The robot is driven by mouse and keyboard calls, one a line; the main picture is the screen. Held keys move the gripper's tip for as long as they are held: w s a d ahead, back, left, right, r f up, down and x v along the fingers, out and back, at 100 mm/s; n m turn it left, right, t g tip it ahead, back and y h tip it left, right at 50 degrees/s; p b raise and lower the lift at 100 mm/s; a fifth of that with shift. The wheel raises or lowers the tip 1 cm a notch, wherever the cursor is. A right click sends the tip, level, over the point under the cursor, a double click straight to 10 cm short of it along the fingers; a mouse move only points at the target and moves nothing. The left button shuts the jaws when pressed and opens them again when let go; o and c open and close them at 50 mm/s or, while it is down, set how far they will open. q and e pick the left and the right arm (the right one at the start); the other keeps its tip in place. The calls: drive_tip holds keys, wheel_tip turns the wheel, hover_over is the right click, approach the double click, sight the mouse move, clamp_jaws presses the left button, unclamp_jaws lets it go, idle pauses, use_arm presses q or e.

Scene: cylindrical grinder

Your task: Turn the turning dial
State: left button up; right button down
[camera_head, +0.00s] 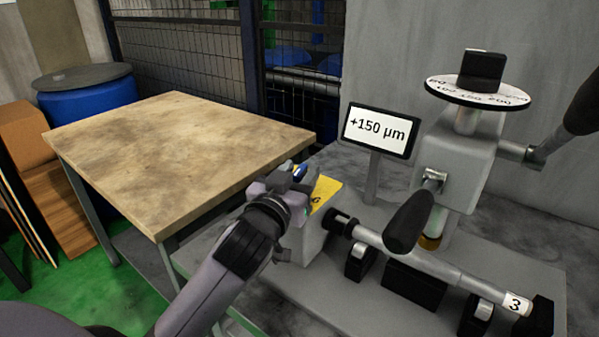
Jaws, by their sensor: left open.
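The turning dial (482,99) is a white disc with dark markings around its edge and a black block-shaped knob (482,70) on top. It sits on the grey grinder head at the upper right. My left gripper (300,174) is open, near the middle of the view, beside a yellow label on the machine's grey block. It is well to the left of the dial and lower in the picture, apart from it. Nothing is seen between its fingers. A display (379,130) reads +150 µm. My right gripper does not show.
A black-gripped lever (408,224) rises in front of the head, and another black handle (582,103) sticks out at the right. A shaft tagged 3 (513,303) lies across the machine bed. A wooden-topped table (180,150) with a clear top stands at the left.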

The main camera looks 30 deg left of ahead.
sight(295, 179)
use_arm(q)
drive_tip(key=s, duration=0.6)
drive_tip(key=shift+s+d, duration=0.25)
drive_tip(key=shift+d, duration=0.15)
